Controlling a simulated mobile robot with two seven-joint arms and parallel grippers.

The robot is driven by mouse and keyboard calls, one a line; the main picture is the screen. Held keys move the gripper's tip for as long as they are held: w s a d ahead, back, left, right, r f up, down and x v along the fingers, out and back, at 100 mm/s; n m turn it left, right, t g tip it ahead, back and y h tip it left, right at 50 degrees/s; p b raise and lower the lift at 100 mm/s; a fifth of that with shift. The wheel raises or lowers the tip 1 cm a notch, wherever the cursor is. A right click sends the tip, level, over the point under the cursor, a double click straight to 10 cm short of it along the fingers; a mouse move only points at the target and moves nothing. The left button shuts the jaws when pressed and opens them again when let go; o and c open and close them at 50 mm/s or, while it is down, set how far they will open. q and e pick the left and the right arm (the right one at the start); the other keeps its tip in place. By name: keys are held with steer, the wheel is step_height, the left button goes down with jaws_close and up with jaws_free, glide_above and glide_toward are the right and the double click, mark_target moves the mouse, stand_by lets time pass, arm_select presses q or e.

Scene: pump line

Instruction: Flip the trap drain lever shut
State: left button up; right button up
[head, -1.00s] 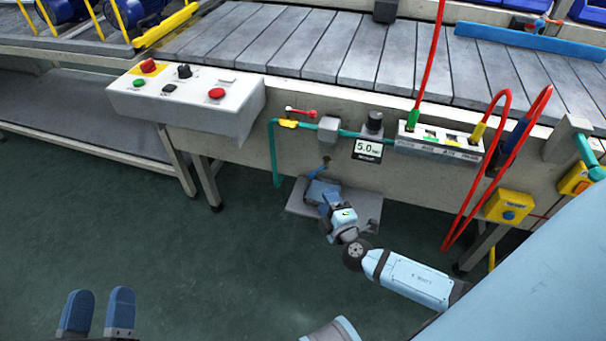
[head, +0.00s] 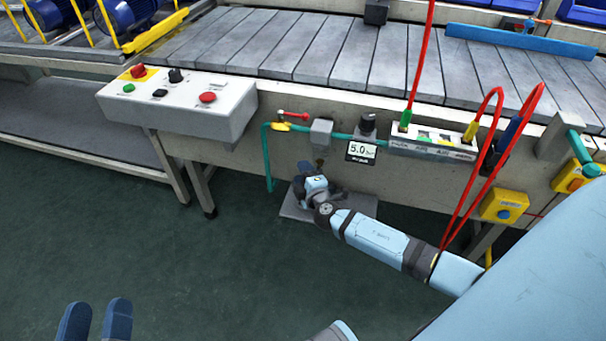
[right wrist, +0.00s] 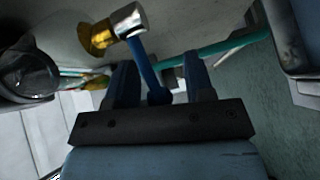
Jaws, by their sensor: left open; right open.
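The trap drain valve has a brass and chrome body (right wrist: 118,28) in the right wrist view, with a blue lever (right wrist: 146,66) leading from it. The lever runs down the picture between the two fingers of my right gripper (right wrist: 160,64). It is nearer the left finger; I cannot tell whether they touch. In the head view my right gripper (head: 307,180) is under the conveyor's side, and only a small brass bit of the valve (head: 320,162) shows; the lever is hidden there. The right gripper is open. My left gripper (head: 95,318) is open and empty at the bottom left.
A control box (head: 180,105) juts out at left. Red hoses (head: 468,190) hang at right. A grey plate (head: 290,207) lies below. The floor at left is clear.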

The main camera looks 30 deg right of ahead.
jaws_close()
arm_select(q)
step_height(320, 180, down, 3)
steer(key=shift+w+d+f+g+b, duration=0.1)
steer(key=shift+g+b, duration=0.6)
steer(key=shift+b, duration=0.45)
arm_select(e)
steer(key=m+h, duration=0.1)
steer(key=w+m+g+h, duration=0.1)
steer(key=h, duration=0.1)
steer(key=m+h, duration=0.1)
steer(key=shift+w+d+g+h, duration=0.2)
steer(key=shift+d+g+h, duration=0.05)
steer(key=shift+g+h, duration=0.05)
jaws_free()
